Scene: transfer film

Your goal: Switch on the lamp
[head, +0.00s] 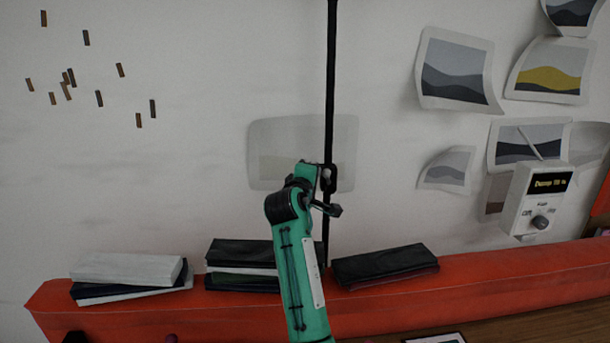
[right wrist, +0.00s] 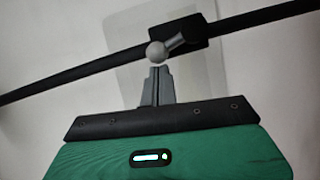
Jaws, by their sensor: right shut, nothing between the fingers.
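A thin black upright pole (head: 331,80), which looks like the lamp's stand, runs in front of the wall. A small black switch box sits on it, with a short grey lever ending in a round knob (head: 326,173). In the right wrist view the box (right wrist: 182,30) and the grey ball knob (right wrist: 156,53) show close up. My right gripper (right wrist: 156,72) is shut and empty, its fingertips right at the knob; I cannot tell whether they touch it. The lamp's head and bulb are out of view. My left gripper is not in view.
A red shelf (head: 480,293) crosses the bottom, with stacks of books (head: 125,270) and dark books (head: 385,263) beside my arm. A white control box (head: 536,200) with a dial hangs at right. Pictures (head: 455,72) are pinned to the wall.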

